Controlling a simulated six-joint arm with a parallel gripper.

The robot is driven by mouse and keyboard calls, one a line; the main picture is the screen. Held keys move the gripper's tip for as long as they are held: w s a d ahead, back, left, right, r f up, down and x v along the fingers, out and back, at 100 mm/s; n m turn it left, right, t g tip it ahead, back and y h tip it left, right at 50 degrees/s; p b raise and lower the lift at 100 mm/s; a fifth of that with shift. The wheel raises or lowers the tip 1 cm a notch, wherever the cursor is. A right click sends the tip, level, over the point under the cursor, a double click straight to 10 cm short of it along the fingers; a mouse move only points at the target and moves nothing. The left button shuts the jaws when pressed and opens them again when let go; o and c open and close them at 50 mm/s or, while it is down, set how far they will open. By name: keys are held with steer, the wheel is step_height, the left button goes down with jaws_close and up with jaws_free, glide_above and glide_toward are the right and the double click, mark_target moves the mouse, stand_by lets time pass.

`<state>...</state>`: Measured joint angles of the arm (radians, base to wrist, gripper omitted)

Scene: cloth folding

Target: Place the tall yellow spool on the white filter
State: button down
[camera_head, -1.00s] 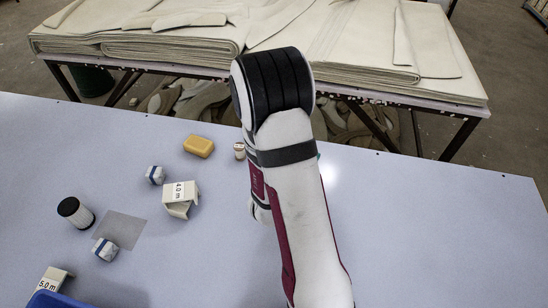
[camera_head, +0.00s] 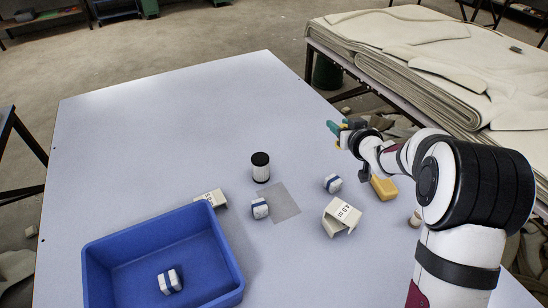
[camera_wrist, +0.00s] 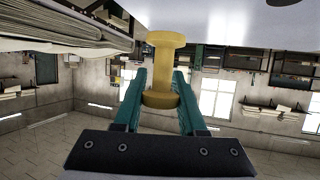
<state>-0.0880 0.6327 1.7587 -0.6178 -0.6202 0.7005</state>
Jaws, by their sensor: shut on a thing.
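My gripper (camera_head: 336,129) is at the far right edge of the table in the head view, raised above it. Its teal fingers are shut on the tall yellow spool (camera_wrist: 163,52). In the wrist view the spool has a narrow stem with a wide flange at each end. In the head view only small yellow bits of it show by the fingers. The white filter (camera_head: 260,173), a white cylinder with a black top, stands upright on the table, left of my gripper and apart from it.
A blue bin (camera_head: 105,245) stands front left. The far left table is clear.

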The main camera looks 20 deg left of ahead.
steer(key=s+a+n+g+y, duration=0.2)
steer(key=a+n+g+y, duration=0.3)
steer(key=a, duration=0.7)
steer(key=a+f, duration=1)
steer(key=a, duration=0.1)
steer(key=shift+a+f+n+t, duration=0.2)
steer(key=shift+f+n+t, duration=0.05)
steer(key=shift+n+t, duration=0.05)
steer(key=shift+f, duration=0.2)
steer(key=shift+c, duration=2.4)
jaws_free()
